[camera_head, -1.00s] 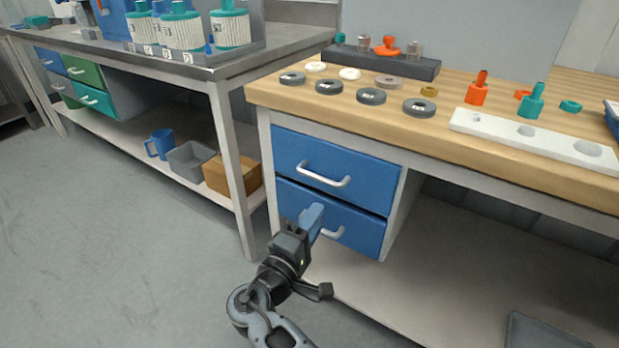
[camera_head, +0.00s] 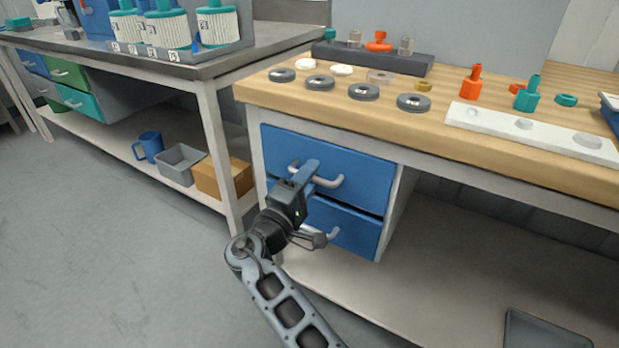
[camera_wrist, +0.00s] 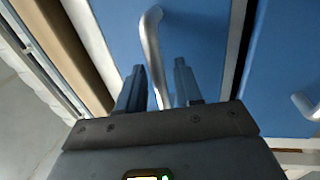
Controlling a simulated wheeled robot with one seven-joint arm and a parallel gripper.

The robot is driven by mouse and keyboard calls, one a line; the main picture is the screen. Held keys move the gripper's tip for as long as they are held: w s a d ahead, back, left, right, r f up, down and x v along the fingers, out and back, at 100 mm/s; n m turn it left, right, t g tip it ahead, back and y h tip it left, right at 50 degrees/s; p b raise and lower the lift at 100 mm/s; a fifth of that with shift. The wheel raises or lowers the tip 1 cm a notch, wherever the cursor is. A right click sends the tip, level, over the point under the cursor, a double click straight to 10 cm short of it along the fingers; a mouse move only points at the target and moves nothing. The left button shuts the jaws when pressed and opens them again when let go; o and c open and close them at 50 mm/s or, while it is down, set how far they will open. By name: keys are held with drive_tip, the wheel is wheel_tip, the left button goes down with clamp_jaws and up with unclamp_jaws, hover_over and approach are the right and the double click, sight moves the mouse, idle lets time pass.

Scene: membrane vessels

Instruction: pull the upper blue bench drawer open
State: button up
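The upper blue drawer (camera_head: 362,178) sits under the wooden bench top and looks closed, its front near flush with the frame. Its pale bar handle (camera_head: 331,183) is partly hidden by my gripper (camera_head: 309,170) in the head view. In the wrist view, the upper drawer front (camera_wrist: 200,40) fills the middle. The handle (camera_wrist: 151,45) runs down between the two fingers of my gripper (camera_wrist: 158,85), which stand apart on either side of it. I see gaps beside the handle, so the fingers are not shut on it.
The lower blue drawer (camera_head: 352,232) is below, with its own handle (camera_head: 327,236) near my wrist. The wooden bench top (camera_head: 440,125) carries rings, fittings and a white plate (camera_head: 535,133). A metal bench (camera_head: 222,60) stands at left. The floor (camera_head: 110,255) in front is clear.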

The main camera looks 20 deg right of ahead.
clamp_jaws()
idle(0.6)
